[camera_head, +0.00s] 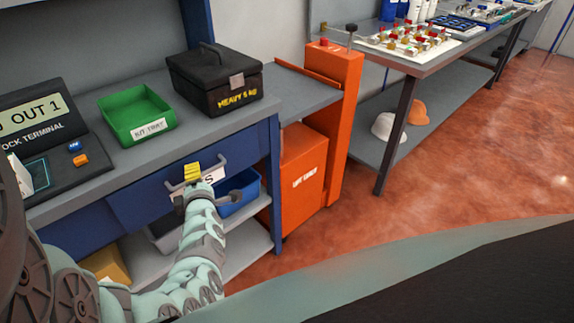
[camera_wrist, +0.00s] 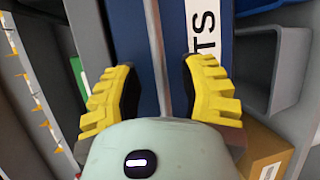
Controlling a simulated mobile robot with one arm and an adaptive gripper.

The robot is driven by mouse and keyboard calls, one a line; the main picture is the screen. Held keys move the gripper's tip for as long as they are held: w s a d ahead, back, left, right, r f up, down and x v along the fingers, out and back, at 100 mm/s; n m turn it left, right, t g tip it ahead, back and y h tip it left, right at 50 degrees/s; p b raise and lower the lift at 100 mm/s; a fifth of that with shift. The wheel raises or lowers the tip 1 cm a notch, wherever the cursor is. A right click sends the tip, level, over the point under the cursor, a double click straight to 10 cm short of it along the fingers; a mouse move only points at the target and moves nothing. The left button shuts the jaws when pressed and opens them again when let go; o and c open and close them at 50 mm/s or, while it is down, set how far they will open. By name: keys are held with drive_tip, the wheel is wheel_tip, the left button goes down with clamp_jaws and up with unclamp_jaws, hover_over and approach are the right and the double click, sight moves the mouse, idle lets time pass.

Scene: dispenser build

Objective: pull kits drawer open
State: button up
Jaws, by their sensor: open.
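The kits drawer (camera_head: 140,204) is a blue front under the grey counter, and it looks flush with the bench. Its white label shows "S" in the head view and "TS" in the wrist view (camera_wrist: 205,30); the rest is hidden. A grey bar handle (camera_head: 215,162) runs across the drawer front. My gripper (camera_head: 192,172) is in front of the drawer at the handle. In the wrist view, the yellow fingers of my gripper (camera_wrist: 158,80) are open on either side of the handle bar (camera_wrist: 155,45). I cannot tell whether either finger touches it.
On the counter stand a green kit tray (camera_head: 138,113), a black "HEAVY 5 KG" case (camera_head: 215,80) and a stock terminal (camera_head: 40,125). A blue bin (camera_head: 240,192) sits below the drawer. An orange lift cabinet (camera_head: 305,170) stands to the right. Red floor (camera_head: 480,130) is clear.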

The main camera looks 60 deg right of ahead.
drive_tip(key=shift+w+d, duration=0.3)
drive_tip(key=shift+w, duration=0.25)
drive_tip(key=shift+f, duration=0.1)
drive_tip(key=shift+o, duration=0.2)
clamp_jaws()
